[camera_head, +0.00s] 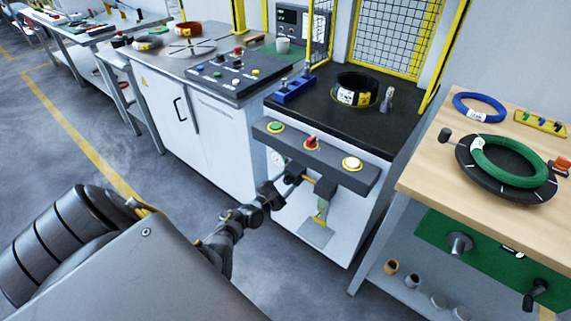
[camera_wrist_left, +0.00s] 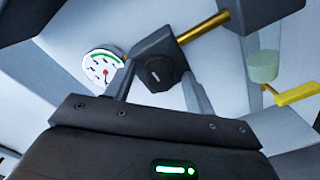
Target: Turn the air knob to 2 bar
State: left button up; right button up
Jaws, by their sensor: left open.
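In the head view my left gripper (camera_head: 283,185) is at the machine front, below the button panel, and hides the knob.
A brass pipe (camera_wrist_left: 204,27) runs right from the regulator. A clear bowl (camera_wrist_left: 264,65) and a yellow lever (camera_wrist_left: 297,95) are to its right. The button panel (camera_head: 315,158) overhangs above. A wooden bench (camera_head: 430,170) stands at the right. Floor is clear at left.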

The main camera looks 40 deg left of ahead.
pick_arm(q)
jog(key=s+p, duration=0.2)
jog(key=s, duration=0.8)
jog(key=shift+s, duration=0.4)
pick_arm(e)
jog(key=shift+s+a+r, duration=0.2)
jog(key=shift+a+r, duration=0.25)
jog(key=shift+r, duration=0.05)
jog(key=shift+s+a+r, duration=0.15)
jog(key=shift+a+r, duration=0.25)
jog(key=shift+r, duration=0.05)
pick_arm(q)
jog(key=shift+d+r, duration=0.1)
pick_arm(e)
jog(key=shift+w+r, duration=0.1)
jog(key=shift+w, duration=0.05)
